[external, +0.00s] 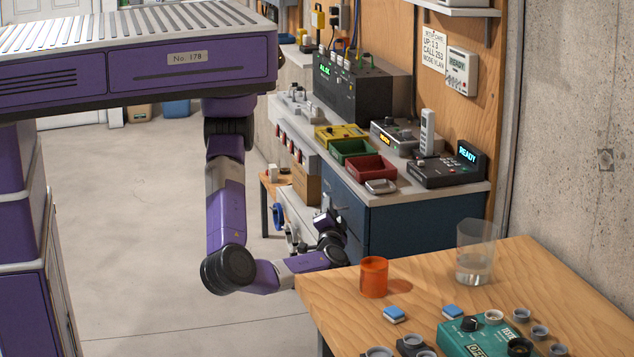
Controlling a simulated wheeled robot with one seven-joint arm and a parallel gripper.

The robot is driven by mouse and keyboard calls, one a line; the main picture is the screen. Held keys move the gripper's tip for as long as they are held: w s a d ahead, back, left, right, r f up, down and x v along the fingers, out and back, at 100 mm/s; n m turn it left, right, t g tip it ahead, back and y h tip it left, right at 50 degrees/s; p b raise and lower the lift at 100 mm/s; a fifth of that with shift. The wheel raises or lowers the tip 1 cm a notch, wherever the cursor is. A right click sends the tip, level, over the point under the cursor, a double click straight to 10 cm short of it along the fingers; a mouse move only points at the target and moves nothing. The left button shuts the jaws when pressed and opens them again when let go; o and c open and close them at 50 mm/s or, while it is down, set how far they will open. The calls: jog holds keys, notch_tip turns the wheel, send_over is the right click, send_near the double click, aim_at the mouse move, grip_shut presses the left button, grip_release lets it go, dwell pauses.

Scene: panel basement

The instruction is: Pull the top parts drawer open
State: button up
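The dark blue parts cabinet (405,228) stands under the grey bench top. Its drawer fronts face left and show only at a steep angle; the top drawer front (345,203) lies just below the bench edge. My arm reaches low and to the right, and my gripper (325,217) is close to the upper part of that front. The fingers are small and dark here. I cannot tell whether they touch a handle or whether they are open or shut. The drawer's handle is not clear to me.
A wooden table (560,290) in the foreground holds an orange cup (374,277), a clear glass of water (475,255) and a green control box (480,335). Yellow, green and red bins (371,168) sit on the bench. The floor to the left (140,230) is clear.

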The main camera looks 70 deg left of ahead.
jog(key=shift+x, duration=1.6)
grip_shut()
